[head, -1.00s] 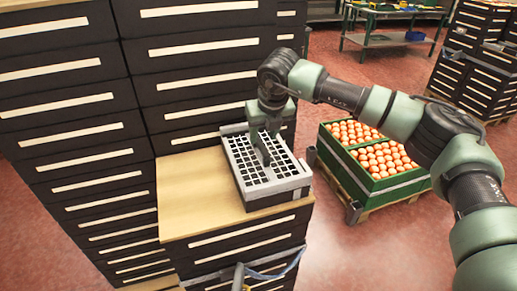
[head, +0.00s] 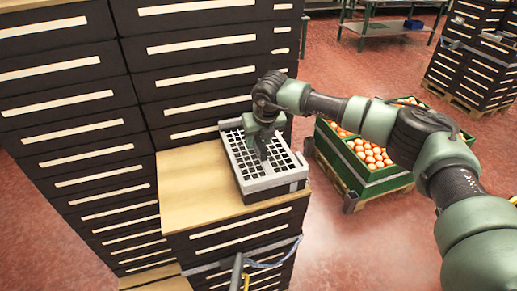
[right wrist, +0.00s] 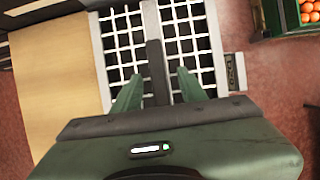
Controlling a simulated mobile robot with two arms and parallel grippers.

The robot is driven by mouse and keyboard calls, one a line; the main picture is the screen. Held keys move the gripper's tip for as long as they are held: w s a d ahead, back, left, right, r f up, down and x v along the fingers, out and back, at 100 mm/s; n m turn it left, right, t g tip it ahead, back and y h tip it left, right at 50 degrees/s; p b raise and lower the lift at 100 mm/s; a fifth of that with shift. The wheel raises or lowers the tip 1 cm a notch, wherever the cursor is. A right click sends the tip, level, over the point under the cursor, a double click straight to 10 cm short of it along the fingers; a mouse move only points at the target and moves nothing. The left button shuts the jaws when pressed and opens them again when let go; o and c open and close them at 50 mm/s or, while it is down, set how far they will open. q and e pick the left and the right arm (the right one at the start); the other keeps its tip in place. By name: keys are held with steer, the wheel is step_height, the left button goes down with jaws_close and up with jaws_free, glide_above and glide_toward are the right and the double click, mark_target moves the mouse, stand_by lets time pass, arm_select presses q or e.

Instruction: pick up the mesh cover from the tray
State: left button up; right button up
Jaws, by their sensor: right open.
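The mesh cover (head: 239,151) is a pale grid lying on top of the grey tray (head: 277,188), which sits on a wooden top beside the drawers. In the right wrist view the cover (right wrist: 122,42) shows as a white grid with a dark bar (right wrist: 155,60) along its middle. My right gripper (head: 262,150) is over the cover, pointing down. In the right wrist view its green fingers (right wrist: 158,86) are open, one on each side of the bar. I cannot tell whether they touch the cover. My left gripper is not in view.
The wooden top (head: 195,190) is bare left of the tray. Dark drawer cabinets (head: 60,110) stand behind and to the left. A green workbench (head: 385,28) is far back.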

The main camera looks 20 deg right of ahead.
steer(key=shift+f+b, duration=0.25)
steer(key=shift+b, duration=0.1)
stand_by(0.4)
jaws_close()
